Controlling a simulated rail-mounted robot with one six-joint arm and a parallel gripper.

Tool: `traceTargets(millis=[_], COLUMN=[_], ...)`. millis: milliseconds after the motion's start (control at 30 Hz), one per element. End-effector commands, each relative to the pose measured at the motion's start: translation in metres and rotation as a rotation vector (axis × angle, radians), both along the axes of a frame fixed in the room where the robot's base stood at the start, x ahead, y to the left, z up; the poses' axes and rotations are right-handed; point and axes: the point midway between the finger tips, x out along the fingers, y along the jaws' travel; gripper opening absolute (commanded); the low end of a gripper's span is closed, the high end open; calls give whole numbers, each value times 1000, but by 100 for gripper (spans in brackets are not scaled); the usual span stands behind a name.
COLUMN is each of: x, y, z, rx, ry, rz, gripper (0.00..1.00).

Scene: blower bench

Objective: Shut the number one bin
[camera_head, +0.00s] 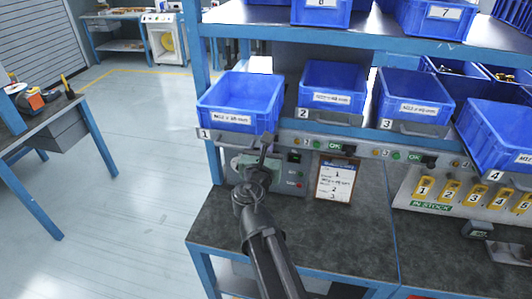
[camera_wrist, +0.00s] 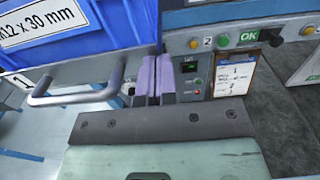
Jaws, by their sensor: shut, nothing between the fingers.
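The number one bin (camera_head: 238,98) is a blue open-topped box on a sliding tray marked 1 (camera_head: 204,134), at the left end of the shelf row. It juts forward past the blue rack post. The bin's labelled front also fills the upper left of the wrist view (camera_wrist: 110,22). The tray's grey bar handle (camera_wrist: 75,95) shows below it. My gripper (camera_head: 268,140) is at the tray's front right corner; its shut, empty purple fingers (camera_wrist: 154,70) are just right of the handle's right end. I cannot tell whether they touch the tray.
Bin 2 (camera_head: 332,88) and bin 3 (camera_head: 411,98) stand to the right; bin 4 (camera_head: 498,135) juts out farther right. A control panel (camera_head: 292,170) and a clipboard (camera_head: 336,180) are below the shelf. Open floor (camera_head: 135,170) lies to the left.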

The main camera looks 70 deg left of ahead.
Motion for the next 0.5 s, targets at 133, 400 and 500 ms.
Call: traceTargets(millis=[133,400,500], x=[0,20,35], y=[0,34,59], z=[0,0,0], rx=[0,0,0], ry=[0,0,0], rz=[0,-1,-1], gripper=[0,0,0])
